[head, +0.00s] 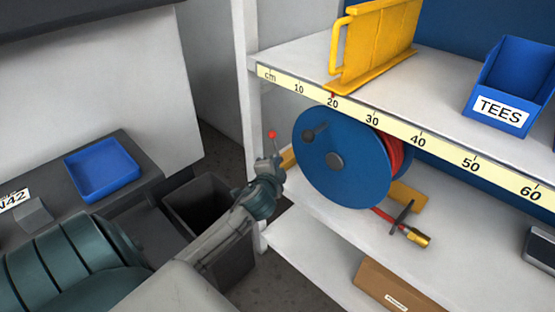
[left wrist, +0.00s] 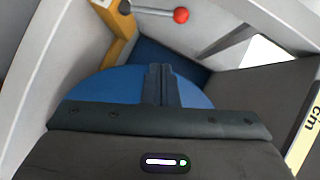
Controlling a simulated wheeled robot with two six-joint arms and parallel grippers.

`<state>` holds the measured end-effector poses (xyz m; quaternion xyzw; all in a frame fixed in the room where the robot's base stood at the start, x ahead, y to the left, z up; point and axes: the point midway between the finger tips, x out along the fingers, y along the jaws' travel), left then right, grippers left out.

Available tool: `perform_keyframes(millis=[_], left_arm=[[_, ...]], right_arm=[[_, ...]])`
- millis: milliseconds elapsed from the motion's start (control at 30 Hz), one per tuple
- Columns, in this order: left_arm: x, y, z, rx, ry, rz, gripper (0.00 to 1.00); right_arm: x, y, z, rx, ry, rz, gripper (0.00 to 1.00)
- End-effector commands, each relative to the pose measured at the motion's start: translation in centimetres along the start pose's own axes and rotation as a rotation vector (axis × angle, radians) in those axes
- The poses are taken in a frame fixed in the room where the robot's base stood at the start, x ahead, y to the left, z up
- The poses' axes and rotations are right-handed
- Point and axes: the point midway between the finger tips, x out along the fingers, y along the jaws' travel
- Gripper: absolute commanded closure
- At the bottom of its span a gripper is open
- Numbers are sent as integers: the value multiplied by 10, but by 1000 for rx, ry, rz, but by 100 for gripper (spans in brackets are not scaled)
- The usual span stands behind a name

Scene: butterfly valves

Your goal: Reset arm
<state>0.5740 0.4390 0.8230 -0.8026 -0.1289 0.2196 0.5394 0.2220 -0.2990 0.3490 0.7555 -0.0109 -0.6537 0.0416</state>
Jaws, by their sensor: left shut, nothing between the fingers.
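My left gripper (head: 268,168) reaches in from the lower left and stands by the left upright of the shelf, left of the blue reel. In the left wrist view its two dark fingers (left wrist: 160,84) are together, with nothing between them. A small red ball (head: 271,135) on a thin rod shows just above the gripper in the head view. In the left wrist view the red ball (left wrist: 181,15) is beyond the fingertips, apart from them, with its rod running left to a yellow-orange piece (left wrist: 118,32). My right gripper is not in view.
The blue reel (head: 330,165) holds red hose on the shelf. Above are a yellow rack (head: 378,40) and the TEES bin (head: 512,75). A dark open bin (head: 205,197) and blue tray (head: 102,167) are left.

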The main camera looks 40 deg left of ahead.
Motion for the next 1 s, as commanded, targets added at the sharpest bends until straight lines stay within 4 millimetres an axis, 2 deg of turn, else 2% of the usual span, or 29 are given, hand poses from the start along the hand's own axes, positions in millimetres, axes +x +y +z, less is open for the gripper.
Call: perform_keyframes(millis=[567, 667, 767, 867, 1000], left_arm=[[-2, 0, 0, 0, 0, 0, 100], [0, 8, 3, -5, -6, 15, 100], [4, 38, 16, -27, -30, 74, 100], [7, 94, 41, -73, -76, 181, 100], [-5, 191, 86, -166, -168, 356, 100]], right_arm=[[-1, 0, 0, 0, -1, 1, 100], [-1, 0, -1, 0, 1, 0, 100], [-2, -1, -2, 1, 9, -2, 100], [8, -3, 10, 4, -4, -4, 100], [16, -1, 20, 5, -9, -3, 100]])
